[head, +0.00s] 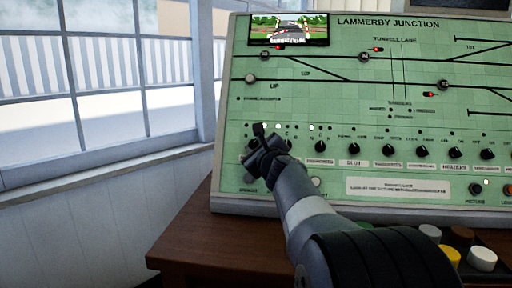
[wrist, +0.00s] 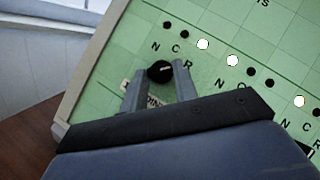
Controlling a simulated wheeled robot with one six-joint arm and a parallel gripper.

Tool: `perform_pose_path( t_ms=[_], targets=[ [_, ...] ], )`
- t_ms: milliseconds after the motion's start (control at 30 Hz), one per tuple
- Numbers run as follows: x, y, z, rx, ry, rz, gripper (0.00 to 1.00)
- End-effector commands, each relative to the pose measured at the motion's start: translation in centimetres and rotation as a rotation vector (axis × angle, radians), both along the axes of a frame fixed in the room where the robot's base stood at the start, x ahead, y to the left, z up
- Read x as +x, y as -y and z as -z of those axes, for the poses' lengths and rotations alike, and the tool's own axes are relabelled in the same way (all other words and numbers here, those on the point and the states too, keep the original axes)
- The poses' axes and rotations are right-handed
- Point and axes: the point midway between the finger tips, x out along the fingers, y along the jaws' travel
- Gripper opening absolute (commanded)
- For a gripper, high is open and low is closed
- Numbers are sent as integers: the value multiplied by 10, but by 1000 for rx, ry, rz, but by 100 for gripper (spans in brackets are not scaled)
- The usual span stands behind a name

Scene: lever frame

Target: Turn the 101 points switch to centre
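A round black knob (wrist: 160,71) with a small pale mark on its right side shows in the wrist view, under the letters N, C and R. Of the three lamps above it, the one by R (wrist: 203,44) is lit white and the other two are dark. My gripper (wrist: 159,88) is open, with one finger on each side of the knob; I cannot tell if they touch it. The label below is partly hidden, so I cannot read its number. In the head view my gripper (head: 261,134) is at the panel's left end and hides this knob.
The sloping green panel (head: 350,107) carries a row of several more black knobs, such as one just right (head: 354,148). A small screen (head: 289,29) is at its top left. Colored buttons (head: 449,256) stand on the desk in front. A window (head: 110,80) is at left.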

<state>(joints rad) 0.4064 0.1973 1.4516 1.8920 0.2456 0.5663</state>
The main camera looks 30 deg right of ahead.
Motion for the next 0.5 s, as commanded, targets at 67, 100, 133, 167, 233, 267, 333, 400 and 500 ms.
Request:
perform_pose_path(
  t_ms=[67,100,133,167,233,267,333,400,500],
  targets=[
    [0,0,0,0,0,0,21],
    [0,0,0,0,0,0,18],
    [0,0,0,0,0,0,16],
    [0,0,0,0,0,0,13],
    [0,0,0,0,0,0,7],
    [0,0,0,0,0,0,5],
    [0,0,0,-1,0,0,4],
    [0,0,-1,-4,-3,-2,4],
    [0,1,-2,-14,-11,-10,4]
  ],
)
